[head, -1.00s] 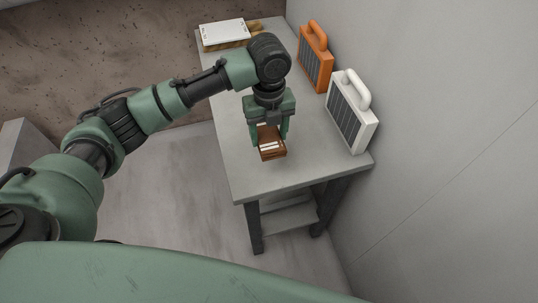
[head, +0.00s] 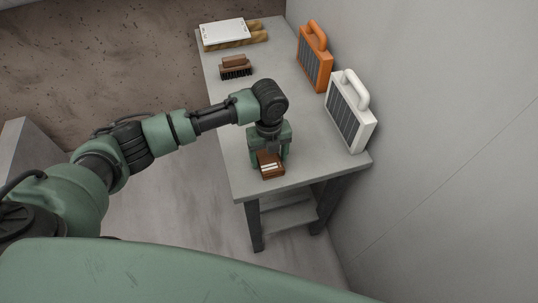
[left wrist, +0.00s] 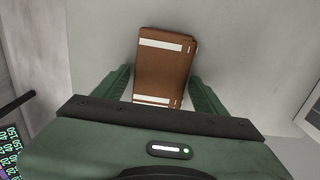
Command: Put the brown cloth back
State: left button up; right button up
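The brown cloth (head: 270,165) is a folded brown piece with white stripes, near the front end of the grey table. My left gripper (head: 270,158) points down over it, one finger at each side. My right gripper is not in view.
On the grey table (head: 228,130) stand a white lamp-like panel (head: 350,112) and an orange one (head: 314,58) along the wall. A brown brush (head: 236,68) and a white-topped stack (head: 224,32) are farther back. The table's left middle is clear.

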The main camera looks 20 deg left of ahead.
aim_at(269, 158)
pick_arm(q)
jog(key=shift+r, duration=0.1)
notch_tip(269, 158, up, 12)
jog(key=b, duration=0.1)
dwell(0.6)
dwell(0.3)
